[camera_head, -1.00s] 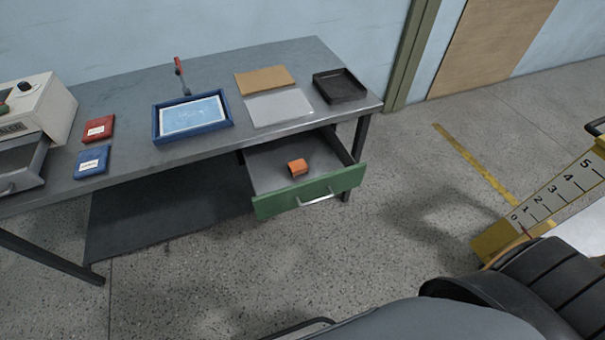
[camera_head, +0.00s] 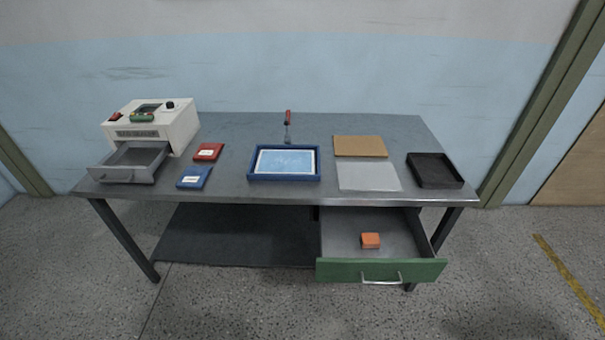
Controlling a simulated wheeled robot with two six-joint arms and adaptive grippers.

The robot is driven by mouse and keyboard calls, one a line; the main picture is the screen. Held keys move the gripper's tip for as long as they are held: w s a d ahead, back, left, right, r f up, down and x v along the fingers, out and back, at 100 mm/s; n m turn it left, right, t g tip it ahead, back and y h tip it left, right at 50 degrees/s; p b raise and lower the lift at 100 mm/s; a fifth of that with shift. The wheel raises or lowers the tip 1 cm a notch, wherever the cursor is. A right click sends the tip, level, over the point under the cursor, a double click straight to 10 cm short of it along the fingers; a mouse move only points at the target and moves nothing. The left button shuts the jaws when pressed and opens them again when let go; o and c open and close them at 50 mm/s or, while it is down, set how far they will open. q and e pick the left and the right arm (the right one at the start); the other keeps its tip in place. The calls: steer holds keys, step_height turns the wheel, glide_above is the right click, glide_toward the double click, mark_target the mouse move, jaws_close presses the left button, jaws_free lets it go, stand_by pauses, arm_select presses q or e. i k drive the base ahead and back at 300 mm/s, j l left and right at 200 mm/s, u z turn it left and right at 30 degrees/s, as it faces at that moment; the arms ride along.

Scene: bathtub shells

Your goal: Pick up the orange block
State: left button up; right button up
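The orange block (camera_head: 370,240) lies inside the open drawer (camera_head: 342,233) under the right part of the grey table. The drawer has a green front (camera_head: 335,270) with a metal handle and is pulled out towards me. The block rests on the drawer floor, near the middle, and nothing covers it. Neither of my grippers shows in the head view.
On the table (camera_head: 225,180) stand a white machine (camera_head: 178,128) with its grey tray (camera_head: 128,175) out, red (camera_head: 208,152) and blue (camera_head: 195,177) packets, a blue-framed tray (camera_head: 252,176), a red-handled tool (camera_head: 288,122), brown (camera_head: 358,146) and grey (camera_head: 368,176) sheets, and a black tray (camera_head: 436,170). The floor in front is clear.

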mark_target(368, 241)
steer(key=i+j, duration=0.4)
steer(key=i, duration=0.2)
steer(key=i+j+z, duration=0.25)
steer(key=z, duration=0.15)
steer(key=i+j+z, duration=0.25)
steer(key=z, duration=0.55)
